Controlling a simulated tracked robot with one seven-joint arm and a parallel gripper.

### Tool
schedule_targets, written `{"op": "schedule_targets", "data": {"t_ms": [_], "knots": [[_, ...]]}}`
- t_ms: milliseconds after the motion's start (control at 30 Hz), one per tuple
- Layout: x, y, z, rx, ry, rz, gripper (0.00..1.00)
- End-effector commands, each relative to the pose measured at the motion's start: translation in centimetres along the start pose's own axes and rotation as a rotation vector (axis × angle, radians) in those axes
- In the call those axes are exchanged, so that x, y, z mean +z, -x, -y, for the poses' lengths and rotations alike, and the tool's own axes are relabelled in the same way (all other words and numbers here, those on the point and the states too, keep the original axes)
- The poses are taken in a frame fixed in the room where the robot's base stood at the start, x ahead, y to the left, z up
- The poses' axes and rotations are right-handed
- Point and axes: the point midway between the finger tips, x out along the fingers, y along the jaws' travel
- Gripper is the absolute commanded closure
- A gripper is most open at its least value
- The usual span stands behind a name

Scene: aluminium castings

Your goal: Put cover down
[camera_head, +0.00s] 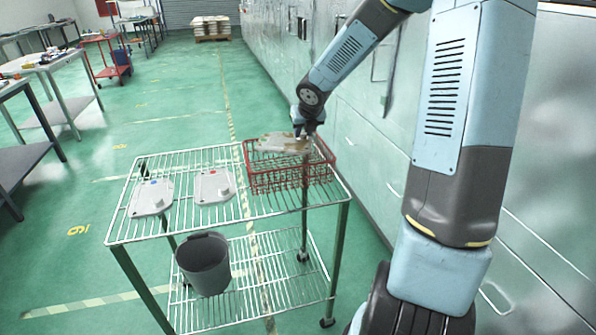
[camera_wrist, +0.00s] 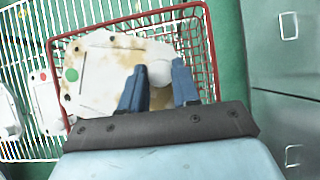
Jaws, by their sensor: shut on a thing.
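A pale cover (camera_head: 277,143) with brown stains is at the red wire basket (camera_head: 292,181). In the wrist view the cover (camera_wrist: 100,75) shows a green dot and a round white knob (camera_wrist: 159,73). My gripper (camera_head: 303,134) comes from above. Its two blue fingers (camera_wrist: 160,85) are shut on the cover at the knob. I cannot tell whether the cover touches the basket. Two other grey-white covers lie flat on the rack's top shelf, left of the basket: one with a red dot (camera_head: 214,187), one with a blue dot (camera_head: 152,197).
The wire rack (camera_head: 182,231) has bare shelf in front of the covers. A grey bucket (camera_head: 204,264) stands on its lower shelf. Grey-green cabinets (camera_head: 345,118) run close along the right. Worktables (camera_head: 55,75) stand at the far left, with open green floor between.

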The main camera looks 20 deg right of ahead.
Motion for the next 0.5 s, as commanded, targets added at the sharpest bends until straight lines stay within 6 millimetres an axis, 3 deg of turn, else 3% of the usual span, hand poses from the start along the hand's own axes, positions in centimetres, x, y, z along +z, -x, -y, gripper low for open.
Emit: {"op": "schedule_targets", "data": {"t_ms": [333,500], "knots": [[-0.5,0.0,0.3,0.033,0.052,0.002,1.00],[-1.2,-0.9,0.2,0.034,0.054,0.001,1.00]]}}
